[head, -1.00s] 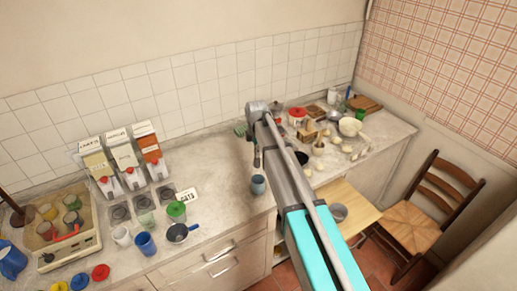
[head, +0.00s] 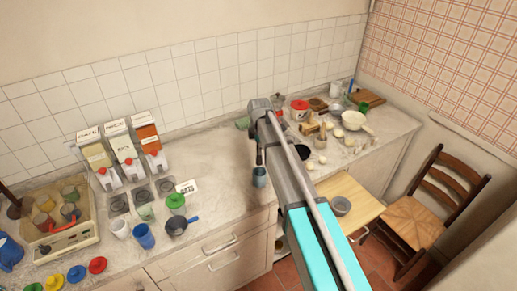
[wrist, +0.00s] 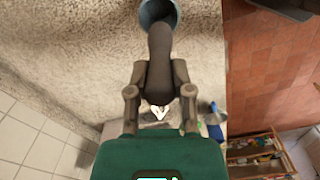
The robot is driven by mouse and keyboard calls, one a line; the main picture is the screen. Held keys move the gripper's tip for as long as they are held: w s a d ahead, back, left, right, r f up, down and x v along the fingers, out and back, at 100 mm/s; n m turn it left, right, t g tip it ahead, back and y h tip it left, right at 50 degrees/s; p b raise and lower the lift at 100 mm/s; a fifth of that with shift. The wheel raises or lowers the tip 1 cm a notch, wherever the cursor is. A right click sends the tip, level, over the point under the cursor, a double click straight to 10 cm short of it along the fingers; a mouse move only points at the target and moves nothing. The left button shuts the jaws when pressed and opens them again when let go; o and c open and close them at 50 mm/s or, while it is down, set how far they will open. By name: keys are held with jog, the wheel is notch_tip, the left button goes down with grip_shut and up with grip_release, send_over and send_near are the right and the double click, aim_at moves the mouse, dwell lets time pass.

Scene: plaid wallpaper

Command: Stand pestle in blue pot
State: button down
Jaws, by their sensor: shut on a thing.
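The blue pot (head: 260,178) stands upright on the counter, near its front edge and left of my arm. In the wrist view the pot's round mouth (wrist: 172,6) is at the top edge and partly cut off. My gripper (wrist: 159,78) is shut on the dark brown pestle (wrist: 159,48), with one finger on each side. The pestle's far end overlaps the pot's mouth; I cannot tell how deep it reaches. In the head view my gripper (head: 258,149) is just above the pot, and the pestle is hard to make out.
A dark blue pan (head: 176,226), a green-lidded jar (head: 176,203) and a blue cup (head: 144,236) stand to the left. Dispensers (head: 126,160) stand by the tiled wall. Crowded kitchenware, including a pale colander (head: 355,122), is to the right. Counter around the pot is clear.

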aim_at(259, 163)
jog(key=shift+f+b, duration=4)
jog(key=shift+f, duration=0.25)
jog(key=shift+c, duration=2.2)
grip_release()
